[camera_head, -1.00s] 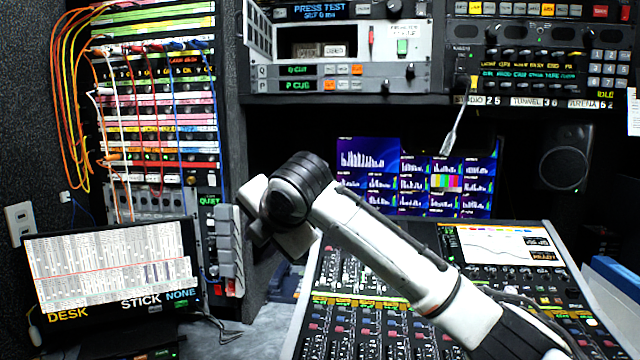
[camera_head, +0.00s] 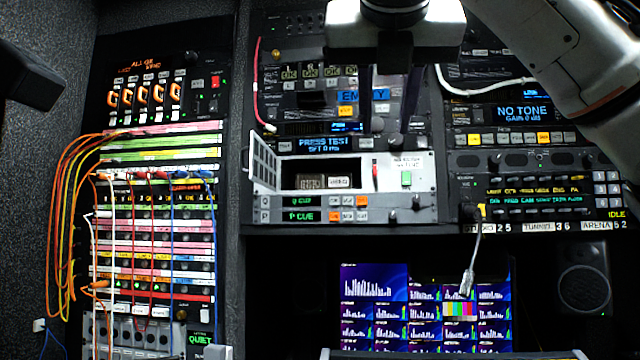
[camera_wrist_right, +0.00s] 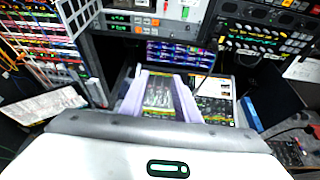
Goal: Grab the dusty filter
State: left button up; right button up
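I cannot make out a dusty filter for certain in any view. A white rack unit (camera_head: 440,172) in the head view has a slotted vent door (camera_head: 264,166) swung open at its left. Beside the door is a dark recess (camera_head: 325,170); what lies inside is unclear. My right gripper (camera_head: 386,138) hangs from the top of the head view, fingers pointing down, in front of the panels above this unit. In the right wrist view its two pale fingers (camera_wrist_right: 163,76) are apart with nothing between them. My left gripper is not in view.
A patch bay (camera_head: 155,240) with looped coloured cables fills the left. A grey tool-like piece (camera_head: 468,275) hangs before the monitor screens (camera_head: 425,310). A mixing desk (camera_wrist_right: 218,104) and a blue object (camera_wrist_right: 251,113) show in the wrist view. A dark shape juts in at upper left.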

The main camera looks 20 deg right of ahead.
aim_at(331, 180)
jog(key=i, duration=1.3)
